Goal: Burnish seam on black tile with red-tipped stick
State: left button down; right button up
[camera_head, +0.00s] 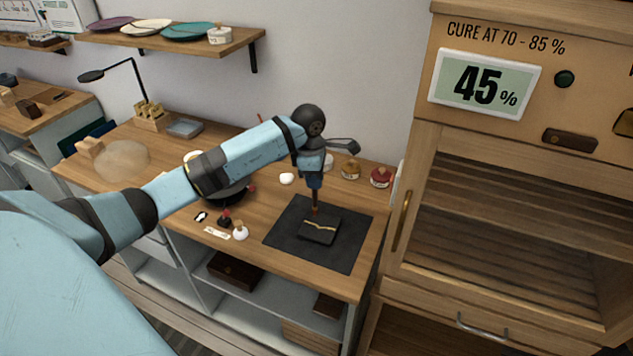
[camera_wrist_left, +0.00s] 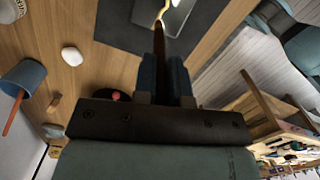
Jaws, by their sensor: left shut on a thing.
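The black tile (camera_head: 320,232) lies on a dark mat (camera_head: 283,236) near the bench's right end, with a gold seam (camera_head: 330,224) across it. My left gripper (camera_head: 315,183) is above the tile's far edge, pointing down, shut on a slim dark stick (camera_head: 316,201). A reddish spot shows at the stick's lower end, close to the tile; I cannot tell whether it touches. In the left wrist view the stick (camera_wrist_left: 158,45) runs from the fingers (camera_wrist_left: 164,78) toward the tile (camera_wrist_left: 181,14) and its gold seam, and its tip is unclear. My right gripper is not in view.
Small lidded jars (camera_head: 381,178) stand behind the mat. A white round thing (camera_head: 287,179) and small pieces (camera_head: 240,232) lie to its left. A blue cup (camera_wrist_left: 24,74) with an orange-red stick shows in the wrist view. A wooden cabinet (camera_head: 520,220) reading 45% stands right.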

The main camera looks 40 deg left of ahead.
pick_arm(q)
jog(key=shift+r+p, duration=0.75)
jog(key=shift+r, duration=1.25)
